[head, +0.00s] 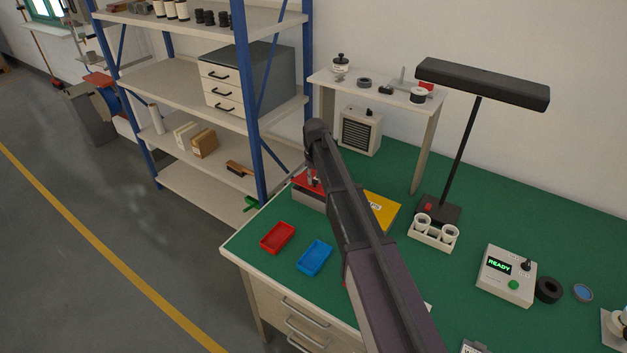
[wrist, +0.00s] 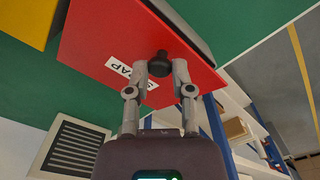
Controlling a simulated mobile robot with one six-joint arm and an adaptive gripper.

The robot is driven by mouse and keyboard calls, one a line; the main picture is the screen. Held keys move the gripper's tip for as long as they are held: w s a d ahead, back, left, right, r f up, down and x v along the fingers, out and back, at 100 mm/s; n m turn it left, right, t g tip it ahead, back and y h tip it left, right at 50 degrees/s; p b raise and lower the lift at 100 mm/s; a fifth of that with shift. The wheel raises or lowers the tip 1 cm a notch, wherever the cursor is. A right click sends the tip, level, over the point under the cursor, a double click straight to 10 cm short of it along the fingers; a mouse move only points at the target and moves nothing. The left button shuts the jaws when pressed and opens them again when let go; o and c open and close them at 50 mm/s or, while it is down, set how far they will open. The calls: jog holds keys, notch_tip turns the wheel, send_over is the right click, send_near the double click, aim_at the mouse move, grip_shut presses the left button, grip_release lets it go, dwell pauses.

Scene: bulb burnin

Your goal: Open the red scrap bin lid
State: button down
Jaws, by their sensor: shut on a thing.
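The scrap bin (head: 309,198) is a grey box with a red lid (head: 299,179), at the back left of the green bench in the head view. My arm hides part of it. In the wrist view the red lid (wrist: 100,40) fills the upper middle, with a white label partly hidden by a finger. A black knob (wrist: 159,62) stands on the lid. My gripper (wrist: 160,72) is shut on this knob, one finger on each side. It also shows small over the lid in the head view (head: 313,180). The lid appears to lie on the bin; any small gap is hidden.
A yellow labelled lid or box (head: 382,211) is right of my arm. A red tray (head: 277,238) and a blue tray (head: 314,257) lie in front. A lamp (head: 440,212) and white cup holder (head: 433,236) stand right. A blue-post shelf (head: 250,130) is close behind left.

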jog(key=w+d+r+p, duration=0.5)
jog(key=w+d, duration=0.1)
jog(key=w, duration=0.2)
jog(key=shift+r, duration=0.35)
jog(key=shift+s, duration=0.1)
dwell(0.4)
jog(key=c, duration=0.9)
grip_release()
jog(key=o, duration=0.4)
jog(key=shift+d+f, duration=0.1)
jog(key=shift+f, duration=0.05)
jog(key=shift+a, duration=0.3)
